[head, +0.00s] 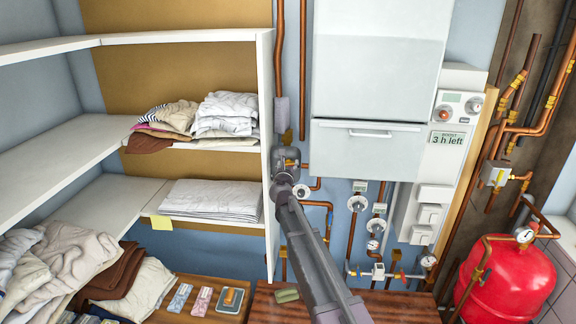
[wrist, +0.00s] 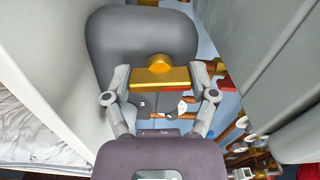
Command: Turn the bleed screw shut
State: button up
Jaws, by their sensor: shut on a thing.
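The bleed screw (wrist: 160,63) shows in the wrist view as a brass round boss with a wide brass bar (wrist: 166,84) in front of it, against a dark grey rounded body (wrist: 110,45). My gripper (wrist: 161,78) has one finger at each end of the brass bar and is shut on it. In the head view my arm reaches up to the grey body (head: 287,156) beside the shelf's right edge. My gripper (head: 285,180) is small there and hides most of the screw. The screw's turn angle cannot be told.
A white shelf unit (head: 268,100) with folded linen stands close on the left. A white cabinet (head: 375,150) stands close on the right. Copper pipes and dial gauges (head: 357,203) run below it. A red vessel (head: 505,285) stands at far right.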

jog(key=n, duration=0.8)
jog(key=shift+n, duration=0.3)
jog(key=n, duration=0.3)
jog(key=shift+n, duration=2.3)
jog(key=o, duration=1)
jog(key=shift+o, duration=0.2)
jog(key=s, duration=1.2)
jog(key=shift+a, duration=0.25)
